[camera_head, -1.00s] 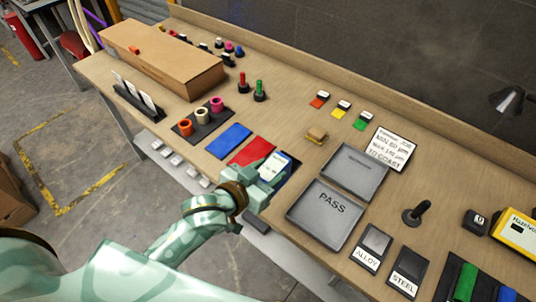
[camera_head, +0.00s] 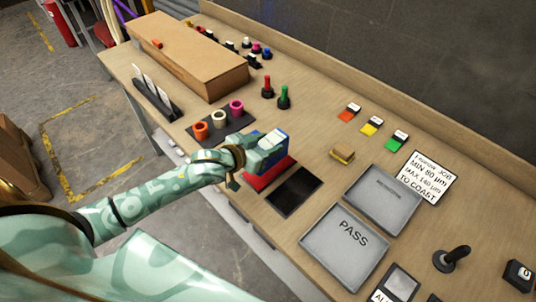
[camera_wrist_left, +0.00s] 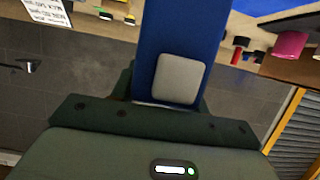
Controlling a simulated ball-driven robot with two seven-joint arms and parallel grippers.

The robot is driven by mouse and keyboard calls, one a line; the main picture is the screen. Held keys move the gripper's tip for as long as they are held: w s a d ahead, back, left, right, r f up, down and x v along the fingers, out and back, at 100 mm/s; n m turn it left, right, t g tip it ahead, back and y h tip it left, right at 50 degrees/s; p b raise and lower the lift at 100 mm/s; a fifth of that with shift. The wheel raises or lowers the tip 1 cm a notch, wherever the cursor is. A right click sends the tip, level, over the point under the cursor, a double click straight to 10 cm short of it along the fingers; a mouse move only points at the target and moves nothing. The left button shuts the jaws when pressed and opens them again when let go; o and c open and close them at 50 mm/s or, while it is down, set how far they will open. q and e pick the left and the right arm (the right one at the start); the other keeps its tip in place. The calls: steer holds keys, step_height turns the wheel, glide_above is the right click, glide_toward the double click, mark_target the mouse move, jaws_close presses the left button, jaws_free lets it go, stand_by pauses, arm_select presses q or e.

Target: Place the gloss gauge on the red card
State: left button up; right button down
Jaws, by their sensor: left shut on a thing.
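My left gripper (camera_head: 264,153) is shut on the gloss gauge (camera_head: 273,138), a blue block with a pale face. The gauge also fills the upper middle of the left wrist view (camera_wrist_left: 180,28), where a grey pad shows on its blue side. The gripper and gauge are over the red card (camera_head: 268,176), whose near part shows beneath them. I cannot tell whether the gauge touches the card. A black card (camera_head: 293,191) lies bare just right of the red one. My right gripper is not in view.
A dark mat with orange, white and pink rings (camera_head: 236,107) stands left of the gripper. Grey trays, one marked PASS (camera_head: 345,246), lie to the right. A yellow block (camera_head: 343,153) sits behind the trays. Red and green pegs (camera_head: 284,97) stand behind the gripper.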

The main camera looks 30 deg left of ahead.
arm_select(q)
steer(key=shift+w+a+f, duration=0.15)
steer(key=shift+w+f, duration=0.2)
steer(key=shift+f, duration=0.2)
steer(key=f, duration=0.1)
steer(key=f+b, duration=0.1)
steer(key=f, duration=0.1)
steer(key=shift+w+a+f+b, duration=0.1)
steer(key=shift+w+f+b, duration=0.2)
steer(key=shift+f, duration=0.1)
steer(key=shift+r, duration=0.1)
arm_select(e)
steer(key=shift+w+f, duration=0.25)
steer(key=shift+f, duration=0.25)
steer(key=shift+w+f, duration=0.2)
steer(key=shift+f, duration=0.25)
arm_select(q)
steer(key=shift+s, duration=0.1)
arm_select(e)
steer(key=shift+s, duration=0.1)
arm_select(q)
steer(key=o, duration=1.3)
